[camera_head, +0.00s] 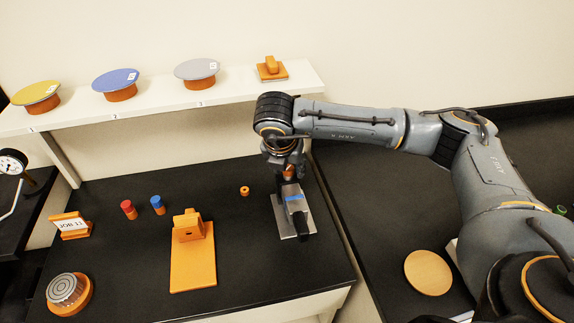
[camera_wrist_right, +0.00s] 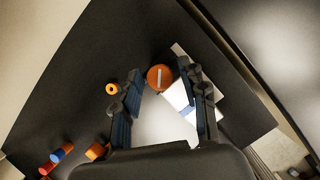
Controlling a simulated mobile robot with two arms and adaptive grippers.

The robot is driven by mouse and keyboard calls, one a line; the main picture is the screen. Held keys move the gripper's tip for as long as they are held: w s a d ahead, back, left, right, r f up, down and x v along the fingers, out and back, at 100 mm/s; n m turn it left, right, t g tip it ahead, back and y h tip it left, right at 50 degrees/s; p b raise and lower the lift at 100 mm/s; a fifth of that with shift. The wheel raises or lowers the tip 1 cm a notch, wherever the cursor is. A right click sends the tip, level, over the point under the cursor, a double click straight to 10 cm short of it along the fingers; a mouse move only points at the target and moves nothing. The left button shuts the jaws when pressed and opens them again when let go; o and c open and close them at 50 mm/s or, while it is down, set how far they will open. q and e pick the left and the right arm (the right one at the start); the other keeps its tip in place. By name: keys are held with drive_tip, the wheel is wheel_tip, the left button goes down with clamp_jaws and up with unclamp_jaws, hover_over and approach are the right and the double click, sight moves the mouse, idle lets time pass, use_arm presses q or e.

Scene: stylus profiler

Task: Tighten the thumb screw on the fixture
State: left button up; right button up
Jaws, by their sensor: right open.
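The fixture (camera_head: 304,219) is a pale grey metal block on a flat plate near the right end of the black bench. It also shows in the wrist view (camera_wrist_right: 184,98). Its thumb screw looks to be the round orange knob (camera_wrist_right: 158,80) with a pale line across its top. In the head view a bit of the orange knob (camera_head: 289,172) shows under my wrist. My right gripper (camera_wrist_right: 164,75) is open, pointing down over the fixture, with a fingertip on either side of the knob. I cannot tell whether either finger touches it. My left gripper is not in view.
An orange bracket (camera_head: 193,265) stands left of the fixture. A white shelf (camera_head: 150,108) with coloured discs runs along the back. An orange disc (camera_head: 428,273) lies at right.

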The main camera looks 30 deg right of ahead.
drive_tip(key=n+y, duration=0.1)
drive_tip(key=n, duration=0.2)
drive_tip(key=n+t+y, duration=0.1)
drive_tip(key=n, duration=0.1)
drive_tip(key=shift+s+d+n, duration=0.15)
drive_tip(key=shift+d+n, duration=0.05)
drive_tip(key=shift+n, duration=0.2)
drive_tip(key=n+y, duration=0.2)
drive_tip(key=n, duration=0.2)
drive_tip(key=shift+d+n, duration=0.1)
drive_tip(key=shift+n, duration=0.3)
drive_tip(key=n+y, duration=0.1)
drive_tip(key=n, duration=0.1)
drive_tip(key=n+y, duration=0.1)
drive_tip(key=n, duration=0.2)
drive_tip(key=shift+d+n+g, duration=0.1)
drive_tip(key=shift+n+g, duration=0.2)
drive_tip(key=shift+g, duration=0.1)
drive_tip(key=n, duration=0.1)
drive_tip(key=n+g+y, duration=0.1)
drive_tip(key=n, duration=0.3)
drive_tip(key=shift+w+g, duration=0.25)
drive_tip(key=shift+g, duration=0.05)
clamp_jaws()
drive_tip(key=shift+s, duration=0.1)
